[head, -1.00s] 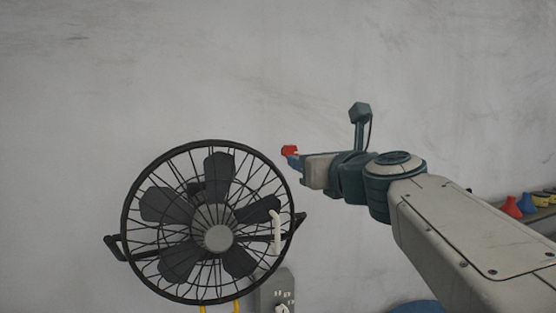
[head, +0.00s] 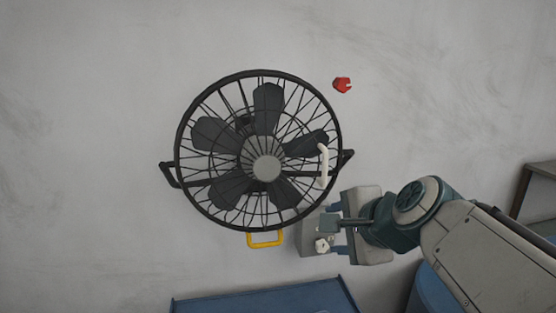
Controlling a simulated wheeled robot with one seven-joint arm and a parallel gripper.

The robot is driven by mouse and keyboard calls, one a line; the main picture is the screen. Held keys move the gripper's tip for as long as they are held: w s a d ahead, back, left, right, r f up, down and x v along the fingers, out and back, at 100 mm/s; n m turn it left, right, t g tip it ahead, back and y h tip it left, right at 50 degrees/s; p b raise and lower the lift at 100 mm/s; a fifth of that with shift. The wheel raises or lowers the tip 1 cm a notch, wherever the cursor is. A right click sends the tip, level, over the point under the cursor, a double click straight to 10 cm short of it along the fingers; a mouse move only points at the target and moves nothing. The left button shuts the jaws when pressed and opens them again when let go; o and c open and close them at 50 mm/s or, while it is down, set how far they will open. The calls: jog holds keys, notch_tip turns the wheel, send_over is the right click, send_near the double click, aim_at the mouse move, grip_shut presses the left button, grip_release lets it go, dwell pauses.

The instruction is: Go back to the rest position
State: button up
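My gripper (head: 333,228) is at the lower right of the fan in the head view. Its two blue-tipped fingers are spread apart, with nothing seen between them. It appears in front of a grey box (head: 312,240) with a small white knob (head: 322,245), and partly hides that box. Whether it touches the box cannot be told. A small red piece (head: 342,85) is at the wall, above and right of the fan and well away from my gripper.
A large black caged fan (head: 266,168) fills the middle, with a white handle (head: 324,165) at its right side and a yellow handle (head: 265,240) below. A blue surface (head: 255,300) lies at the bottom. A shelf edge (head: 540,168) is at the right. The upper wall is clear.

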jog(key=s+d+f+n+g+h, duration=0.2)
jog(key=s+f+n+g, duration=0.1)
jog(key=s+f+n, duration=0.3)
jog(key=s+d+f+n+g+h, duration=0.2)
jog(key=s+f+n+g, duration=0.1)
jog(key=s+f+n, duration=0.4)
jog(key=shift+f+n+b, duration=0.4)
jog(key=shift+f+n, duration=0.7)
jog(key=shift+f, duration=1.2)
jog(key=shift+c, duration=0.3)
